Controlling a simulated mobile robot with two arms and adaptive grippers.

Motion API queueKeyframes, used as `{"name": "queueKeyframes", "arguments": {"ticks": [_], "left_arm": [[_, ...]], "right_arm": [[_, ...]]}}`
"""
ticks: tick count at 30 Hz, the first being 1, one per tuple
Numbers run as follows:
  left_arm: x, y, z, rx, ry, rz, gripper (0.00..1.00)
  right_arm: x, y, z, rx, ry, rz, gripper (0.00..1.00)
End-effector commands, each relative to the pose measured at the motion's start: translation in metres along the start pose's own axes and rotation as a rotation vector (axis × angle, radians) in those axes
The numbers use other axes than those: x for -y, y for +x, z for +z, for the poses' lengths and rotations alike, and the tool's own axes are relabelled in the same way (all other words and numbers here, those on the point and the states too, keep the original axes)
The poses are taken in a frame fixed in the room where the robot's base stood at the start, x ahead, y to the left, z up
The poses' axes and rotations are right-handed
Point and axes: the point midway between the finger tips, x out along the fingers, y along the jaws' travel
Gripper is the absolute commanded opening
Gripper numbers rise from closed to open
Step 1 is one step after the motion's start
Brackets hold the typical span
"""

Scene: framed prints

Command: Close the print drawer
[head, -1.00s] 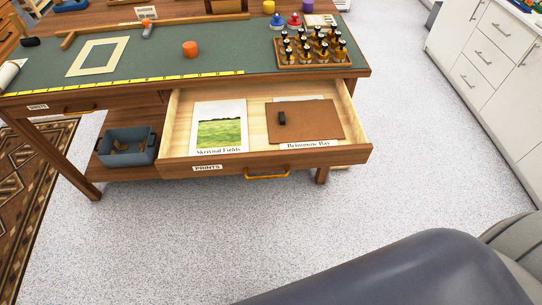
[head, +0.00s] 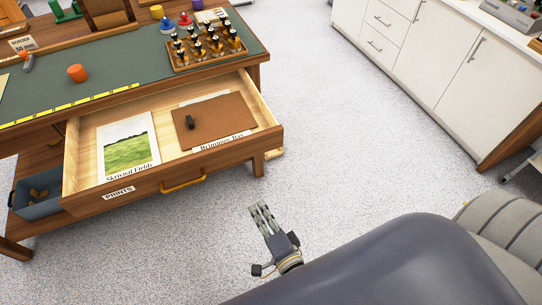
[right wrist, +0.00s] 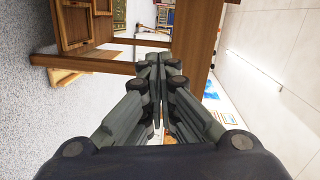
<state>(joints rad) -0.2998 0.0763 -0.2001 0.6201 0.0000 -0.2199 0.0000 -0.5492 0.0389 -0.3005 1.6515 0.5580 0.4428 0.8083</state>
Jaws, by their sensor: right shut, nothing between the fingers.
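The print drawer (head: 232,154) is pulled open from the workbench in the head view. Its front panel carries a PRINTS label (head: 119,193) and a brass-coloured handle (head: 183,182). Inside lie a landscape print (head: 127,147) and a brown board with a dark knob (head: 214,120), which partly covers another print. My right gripper (head: 260,206) is shut and empty, in front of and to the right of the drawer, apart from it. In the right wrist view its fingers (right wrist: 158,62) are together, with wooden bench parts beyond. My left gripper is not in view.
A blue-grey bin (head: 40,205) sits on the lower shelf. White cabinets (head: 420,60) stand at the right. The floor between is clear.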

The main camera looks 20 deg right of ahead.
Motion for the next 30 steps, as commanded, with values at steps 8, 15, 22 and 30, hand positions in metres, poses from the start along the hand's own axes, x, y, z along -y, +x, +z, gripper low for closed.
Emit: {"name": "queueKeyframes", "arguments": {"ticks": [8, 15, 22, 30], "left_arm": [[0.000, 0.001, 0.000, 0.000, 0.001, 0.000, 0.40], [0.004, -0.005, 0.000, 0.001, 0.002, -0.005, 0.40], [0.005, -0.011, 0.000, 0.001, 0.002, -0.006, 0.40], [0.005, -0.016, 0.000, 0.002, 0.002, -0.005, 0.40]], "right_arm": [[0.046, 0.005, -0.017, -0.068, 0.156, -0.100, 0.00], [0.050, 0.042, -0.020, -0.068, 0.152, -0.101, 0.00], [0.054, 0.088, -0.023, -0.067, 0.150, -0.099, 0.00], [0.056, 0.127, -0.025, -0.066, 0.148, -0.097, 0.00]]}}
